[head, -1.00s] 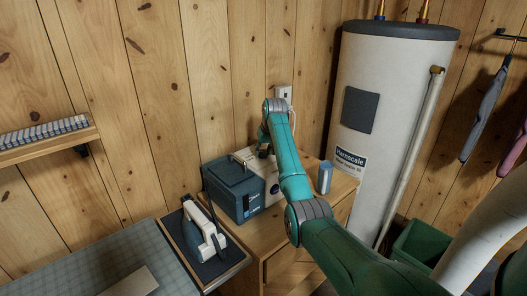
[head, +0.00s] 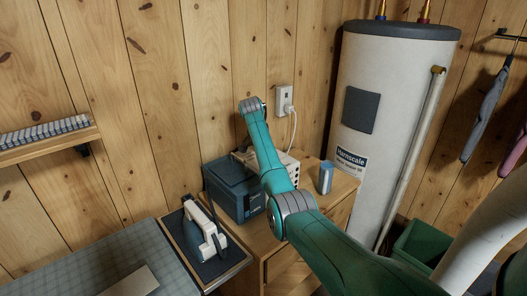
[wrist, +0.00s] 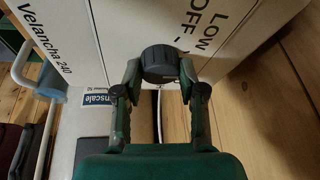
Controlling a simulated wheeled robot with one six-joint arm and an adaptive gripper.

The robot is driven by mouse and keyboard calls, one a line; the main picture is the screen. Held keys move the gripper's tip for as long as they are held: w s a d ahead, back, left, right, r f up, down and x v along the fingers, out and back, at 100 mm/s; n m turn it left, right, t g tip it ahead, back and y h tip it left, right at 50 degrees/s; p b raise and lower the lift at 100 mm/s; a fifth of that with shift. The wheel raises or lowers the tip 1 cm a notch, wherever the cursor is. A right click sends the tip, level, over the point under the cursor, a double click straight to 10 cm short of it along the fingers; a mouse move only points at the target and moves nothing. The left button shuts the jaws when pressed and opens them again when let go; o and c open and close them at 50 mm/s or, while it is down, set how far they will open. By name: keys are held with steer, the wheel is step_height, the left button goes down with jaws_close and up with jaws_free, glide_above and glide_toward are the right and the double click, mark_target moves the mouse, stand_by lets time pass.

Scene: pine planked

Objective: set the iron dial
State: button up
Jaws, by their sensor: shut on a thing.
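In the wrist view, a dark round dial (wrist: 160,58) sits on a white panel (wrist: 110,25) lettered "LOW", "OFF" and "Velancha 240". My gripper (wrist: 160,72) is shut on the dial, one finger on each side. The dial's pointer mark cannot be made out. In the head view, a blue and white iron (head: 204,235) rests on a dark pad at the table's right end, apart from my arm. A white box (head: 291,171) stands on the wooden cabinet, partly behind my arm. My gripper is hidden there, and I cannot tell which thing carries the panel.
A blue box (head: 231,188) stands close left of my arm, and a small blue-grey object (head: 326,178) stands to the right. A white cord (head: 294,125) runs down from the wall outlet (head: 283,98). The water heater (head: 385,110) stands behind at right.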

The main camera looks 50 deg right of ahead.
steer(key=m+g, duration=0.2)
steer(key=m, duration=0.2)
steer(key=shift+m, duration=0.4)
stand_by(0.4)
steer(key=o, duration=1.1)
steer(key=shift+o, duration=0.2)
steer(key=shift+w, duration=0.1)
steer(key=v, duration=1.2)
steer(key=shift+d, duration=0.15)
